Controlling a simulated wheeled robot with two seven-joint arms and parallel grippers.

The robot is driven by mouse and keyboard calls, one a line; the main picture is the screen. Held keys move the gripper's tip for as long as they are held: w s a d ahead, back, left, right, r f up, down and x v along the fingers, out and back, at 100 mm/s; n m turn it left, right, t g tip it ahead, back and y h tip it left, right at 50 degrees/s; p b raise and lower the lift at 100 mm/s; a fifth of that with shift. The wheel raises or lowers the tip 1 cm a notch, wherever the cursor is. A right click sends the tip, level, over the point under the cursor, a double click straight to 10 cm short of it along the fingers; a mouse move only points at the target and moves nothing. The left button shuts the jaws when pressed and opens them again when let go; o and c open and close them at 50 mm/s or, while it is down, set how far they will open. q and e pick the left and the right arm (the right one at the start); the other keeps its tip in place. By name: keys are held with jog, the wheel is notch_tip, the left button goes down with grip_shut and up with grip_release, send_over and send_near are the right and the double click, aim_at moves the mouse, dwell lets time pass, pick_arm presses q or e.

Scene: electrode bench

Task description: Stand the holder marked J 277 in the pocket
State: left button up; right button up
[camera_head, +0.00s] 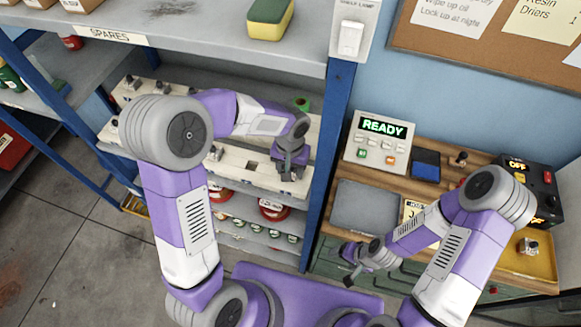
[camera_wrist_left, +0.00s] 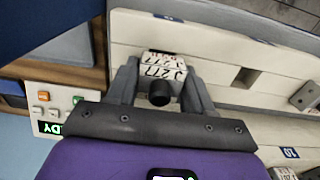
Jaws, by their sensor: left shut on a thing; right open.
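The holder marked J 277 (camera_wrist_left: 168,70) is a small pale block with black lettering and a dark round knob. My left gripper (camera_wrist_left: 160,85) is shut on it in the left wrist view, with one finger on each side. In the head view my left gripper (camera_head: 289,168) is over the right end of the pale rack (camera_head: 230,166) on the shelf and mostly hides the holder. An empty dark pocket (camera_wrist_left: 244,78) is in the rack beside the holder. I cannot tell whether the holder touches the rack. My right gripper (camera_head: 352,264) is open and empty by the bench front.
A blue shelf post (camera_head: 328,150) stands just right of my left gripper. Other holders (camera_head: 133,82) sit in the back rack. The wooden bench on the right carries a READY panel (camera_head: 378,142), a grey mat (camera_head: 366,205) and a yellow tray (camera_head: 538,262).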

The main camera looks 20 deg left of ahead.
pick_arm(q)
jog(key=shift+f+b, duration=0.45)
jog(key=shift+f, duration=0.1)
jog(key=o, duration=1)
jog(key=shift+o, duration=0.2)
notch_tip(320, 180, up, 8)
jog(key=shift+f, duration=0.15)
jog(key=shift+f, duration=0.1)
